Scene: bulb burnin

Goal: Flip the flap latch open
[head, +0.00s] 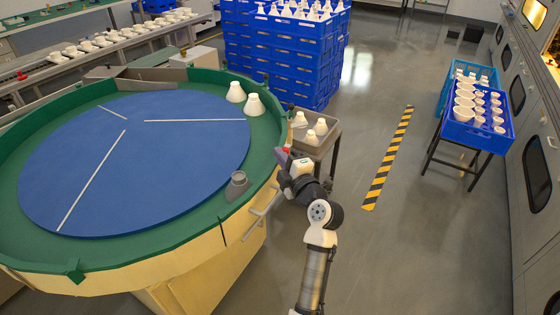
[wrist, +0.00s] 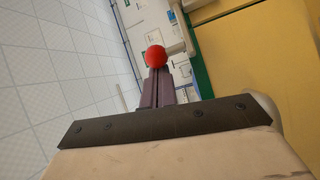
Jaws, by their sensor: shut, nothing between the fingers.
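A red ball-like knob (wrist: 156,56) shows in the wrist view right at the tips of my shut fingers; it may be part of the flap latch, but I cannot tell. A small red spot also shows in the head view (head: 285,150) by my fingertips. My gripper (wrist: 156,76) is shut and empty, with its fingers pointing at the knob; whether they touch it is unclear. In the head view my gripper (head: 282,154) is beside the right outer edge of the round table (head: 190,263). A pale bar handle (head: 263,203) is on the table's side. The latch's own shape is hidden.
The blue disc (head: 150,170) has white divider strips. A grey cart (head: 329,135) with white pieces is just behind my gripper.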

